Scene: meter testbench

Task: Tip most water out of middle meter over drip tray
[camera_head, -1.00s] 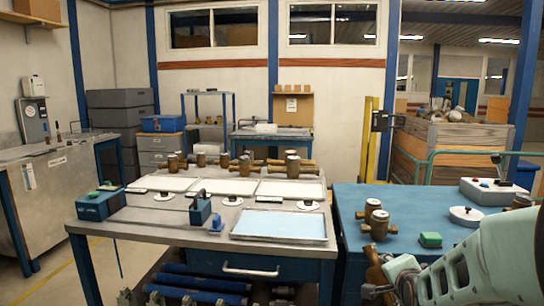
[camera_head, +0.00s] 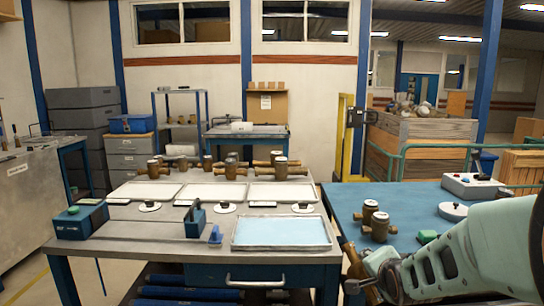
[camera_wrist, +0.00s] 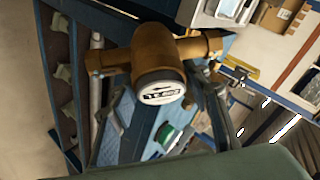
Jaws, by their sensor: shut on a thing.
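My gripper (camera_head: 372,277) is at the lower right of the head view, in front of the right bench. It is shut on a brass-brown water meter (camera_head: 354,262), partly hidden by the fingers and the frame edge. In the wrist view the held meter (camera_wrist: 157,62) shows its white round face and side pipe ends, with a finger on either side. A shallow tray with a light-blue inside (camera_head: 283,231), likely the drip tray, lies at the front right of the grey bench, left of my gripper. Which meter is the middle one cannot be told. No water stream shows.
Several brown meters (camera_head: 281,168) stand along the back of the grey bench behind white trays (camera_head: 283,192). A blue clamp fixture (camera_head: 195,220) stands left of the light-blue tray.

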